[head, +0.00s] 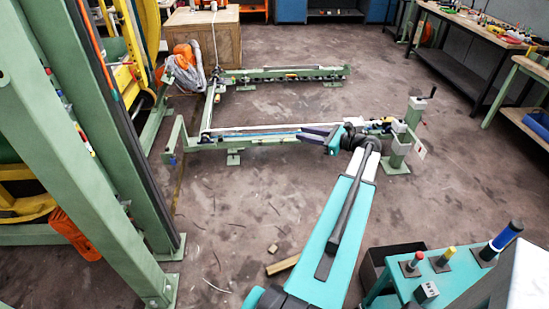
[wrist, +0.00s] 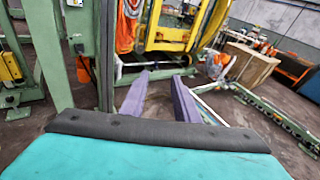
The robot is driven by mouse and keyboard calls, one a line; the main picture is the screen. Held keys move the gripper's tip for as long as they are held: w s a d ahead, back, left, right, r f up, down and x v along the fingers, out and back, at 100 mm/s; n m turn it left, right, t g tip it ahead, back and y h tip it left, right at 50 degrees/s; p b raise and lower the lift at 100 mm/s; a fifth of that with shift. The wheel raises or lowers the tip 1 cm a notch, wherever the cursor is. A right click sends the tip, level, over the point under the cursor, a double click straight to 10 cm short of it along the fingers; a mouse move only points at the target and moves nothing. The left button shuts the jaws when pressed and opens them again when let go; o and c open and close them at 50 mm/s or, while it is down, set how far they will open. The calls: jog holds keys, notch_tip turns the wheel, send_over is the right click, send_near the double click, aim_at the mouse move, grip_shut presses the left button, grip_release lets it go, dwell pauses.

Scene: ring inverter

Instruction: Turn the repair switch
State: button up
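I cannot pick out the repair switch for sure in either view. A small grey box with dark knobs or buttons (head: 426,291) sits on the front of the teal stand at the lower right of the head view; its labels are too small to read. My gripper (head: 303,133) is stretched out ahead over the floor near the low green frame, far from that box. In the wrist view its two purple fingers (wrist: 161,75) are apart with nothing between them. A yellow-orange box (wrist: 9,66) on a green post shows at the left of the wrist view.
The teal stand (head: 398,270) carries red, yellow and blue-topped posts. A low green rail frame (head: 255,137) lies ahead. Tall green machine columns (head: 60,140) stand at left. A wooden crate (head: 205,35) is behind. Wood scraps (head: 283,264) lie on otherwise open floor.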

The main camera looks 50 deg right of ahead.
jog(key=s+d+r+m+t+h, duration=0.2)
jog(key=s+d+r+m, duration=0.1)
jog(key=s+d+r, duration=0.5)
jog(key=shift+s+r+h, duration=0.3)
jog(key=shift+s+r, duration=0.2)
jog(key=shift+s, duration=0.1)
